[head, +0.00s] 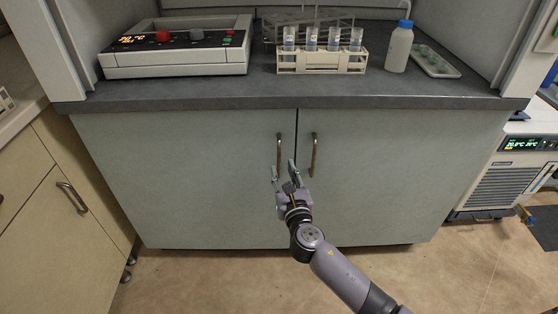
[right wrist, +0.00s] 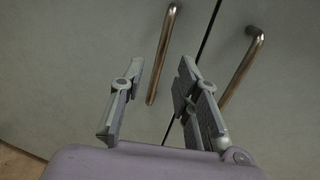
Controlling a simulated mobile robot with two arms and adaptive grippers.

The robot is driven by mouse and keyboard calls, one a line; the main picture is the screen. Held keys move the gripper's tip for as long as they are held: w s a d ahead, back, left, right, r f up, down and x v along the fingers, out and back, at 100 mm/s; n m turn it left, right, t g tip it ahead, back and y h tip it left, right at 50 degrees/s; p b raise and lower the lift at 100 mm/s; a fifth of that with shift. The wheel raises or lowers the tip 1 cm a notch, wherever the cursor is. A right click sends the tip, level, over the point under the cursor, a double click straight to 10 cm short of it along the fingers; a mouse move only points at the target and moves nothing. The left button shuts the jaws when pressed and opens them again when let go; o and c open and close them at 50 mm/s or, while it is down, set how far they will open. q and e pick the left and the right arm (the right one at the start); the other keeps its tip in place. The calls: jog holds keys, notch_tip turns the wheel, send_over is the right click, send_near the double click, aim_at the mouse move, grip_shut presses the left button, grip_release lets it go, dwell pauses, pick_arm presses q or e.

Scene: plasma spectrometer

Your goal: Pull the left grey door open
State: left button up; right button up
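The left grey door (head: 190,180) is shut, flush beside the right grey door (head: 400,175) under the dark worktop. Its upright metal handle (head: 279,153) is near the middle seam, and this handle also shows in the right wrist view (right wrist: 161,55). My right gripper (head: 283,170) is in front of the left door, at the lower part of that handle in the head view. In the right wrist view my right gripper (right wrist: 160,72) has its fingers apart with nothing between them, and the left door's handle lies beyond the fingertips. My left gripper is not in view.
The right door's handle (head: 313,154) is close to the right of my gripper. A test tube rack (head: 322,62), a white bottle (head: 399,47) and a control box (head: 178,50) stand on the worktop (head: 260,95). The floor in front is clear.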

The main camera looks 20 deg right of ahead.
aim_at(279, 160)
jog(key=w, duration=0.4)
jog(key=shift+w+d+b, duration=0.2)
jog(key=shift+w+b, duration=0.1)
jog(key=shift+b, duration=0.1)
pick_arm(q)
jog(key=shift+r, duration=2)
pick_arm(e)
jog(key=shift+w, duration=0.65)
jog(key=shift+c, duration=0.2)
grip_shut()
